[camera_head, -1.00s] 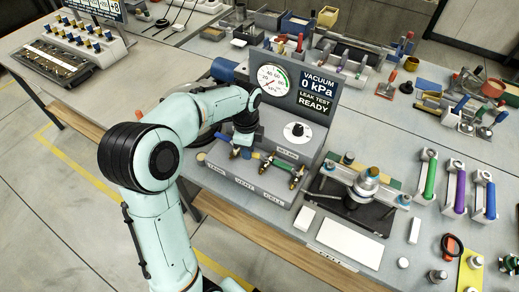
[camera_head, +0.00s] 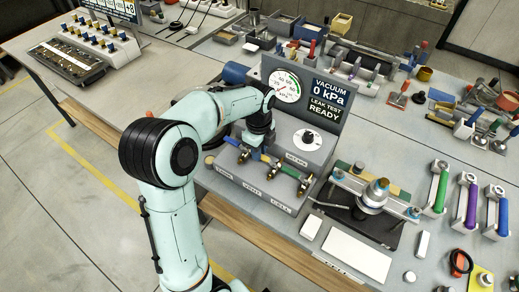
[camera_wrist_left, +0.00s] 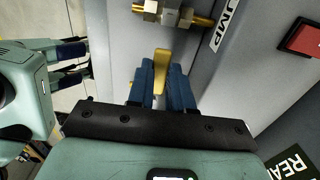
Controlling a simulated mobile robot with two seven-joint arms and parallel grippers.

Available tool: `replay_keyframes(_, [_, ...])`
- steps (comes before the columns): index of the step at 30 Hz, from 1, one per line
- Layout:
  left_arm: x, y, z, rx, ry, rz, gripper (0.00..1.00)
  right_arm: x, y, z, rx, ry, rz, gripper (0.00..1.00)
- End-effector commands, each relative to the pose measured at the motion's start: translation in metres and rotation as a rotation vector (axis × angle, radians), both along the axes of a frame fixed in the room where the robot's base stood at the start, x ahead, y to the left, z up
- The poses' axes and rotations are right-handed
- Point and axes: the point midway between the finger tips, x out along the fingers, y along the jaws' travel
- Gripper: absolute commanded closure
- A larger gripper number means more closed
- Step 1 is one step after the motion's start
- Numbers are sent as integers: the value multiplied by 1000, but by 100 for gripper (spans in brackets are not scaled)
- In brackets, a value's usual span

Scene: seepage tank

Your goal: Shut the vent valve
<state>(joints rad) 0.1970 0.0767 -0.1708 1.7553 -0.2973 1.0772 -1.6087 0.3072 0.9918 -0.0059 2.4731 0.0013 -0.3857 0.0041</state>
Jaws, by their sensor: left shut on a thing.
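My left gripper (camera_head: 259,150) is down at the row of small brass valves on the grey tank panel (camera_head: 240,183). In the left wrist view its blue fingers (camera_wrist_left: 160,85) are shut on a flat brass-coloured valve handle (camera_wrist_left: 161,66). I take this for the vent valve's handle, but the gripper hides most of that valve. A brass fitting (camera_wrist_left: 168,13) lies just beyond the fingertips. Another valve (camera_head: 303,186) stands free at the right end of the row. My right gripper (camera_wrist_left: 72,63) shows at the left of the wrist view, fingers apart and empty.
The display (camera_head: 328,97) reads vacuum 0 kPa, leak test ready, beside a round gauge (camera_head: 285,86). A box with a white dial (camera_head: 306,138) stands behind the valves. A clamp fixture (camera_head: 372,196) and coloured-handled tools (camera_head: 467,203) lie to the right.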

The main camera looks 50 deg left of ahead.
Motion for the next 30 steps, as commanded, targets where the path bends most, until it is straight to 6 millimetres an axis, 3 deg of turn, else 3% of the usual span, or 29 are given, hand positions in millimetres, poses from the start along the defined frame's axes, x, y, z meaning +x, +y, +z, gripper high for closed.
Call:
replay_keyframes(2, [1, 0, 0, 2, -1, -9, 100, 0, 0, 0, 0, 0, 0, 57])
replay_keyframes(3, [1, 0, 0, 4, -2, -9, 73, 0, 0, 0, 0, 0, 0, 57])
replay_keyframes(5, [1, 0, 0, 3, -1, -8, 54, 0, 0, 0, 0, 0, 0, 57])
replay_keyframes(17, [1, 0, 7, 2, -4, -4, 54, 1, 0, 1, 0, -1, 0, 57])
replay_keyframes(20, [2, 0, 22, 3, -7, -5, 54, 3, 0, 4, 0, -3, 0, 57])
replay_keyframes(30, [2, 0, 99, 4, -7, -5, 54, 14, 0, 17, 0, -16, 0, 57])
